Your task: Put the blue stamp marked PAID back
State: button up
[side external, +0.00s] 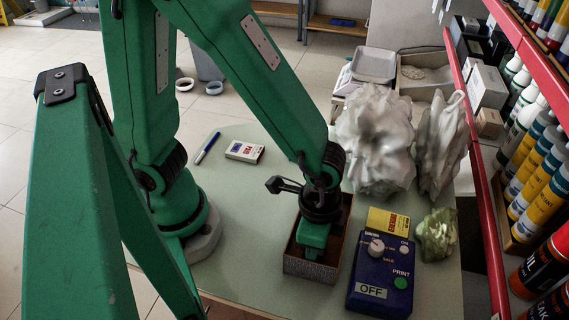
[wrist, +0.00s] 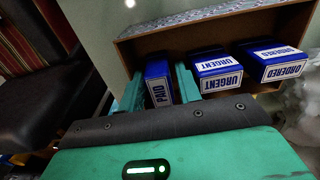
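The blue PAID stamp (wrist: 159,85) is in the wrist view, with its white label reading along its length. My gripper (wrist: 160,82) has a green finger on each side of it and appears shut on it. The brown open box (wrist: 190,22) lies beyond, holding a blue URGENT stamp (wrist: 216,70) and a blue ORDERED stamp (wrist: 273,60) to the right of PAID. In the side view my gripper (side external: 313,252) reaches down into the box (side external: 312,270). The stamps are hidden there. I cannot tell whether PAID touches the box floor.
A dark blue device (side external: 381,272) marked OFF and a yellow box (side external: 388,221) stand right of the box. Crumpled white bundles (side external: 376,140) stand behind. A small white pack (side external: 244,151) and a blue pen (side external: 207,148) lie left. The left tabletop is mostly clear.

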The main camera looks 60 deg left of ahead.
notch_tip(320, 180, up, 12)
dwell(0.6)
dwell(0.5)
jog(key=a+r+n+t, duration=0.2)
jog(key=a+r+n, duration=0.1)
jog(key=a, duration=0.7)
jog(key=w+a+r+n+t, duration=0.1)
jog(key=a+r+n+t, duration=0.2)
jog(key=a+n, duration=0.3)
jog(key=a+r, duration=0.1)
jog(key=a, duration=0.2)
jog(key=shift+a+r+t, duration=0.15)
jog(key=shift+a+t, duration=0.15)
jog(key=shift+a, duration=0.05)
jog(key=shift+c, duration=0.2)
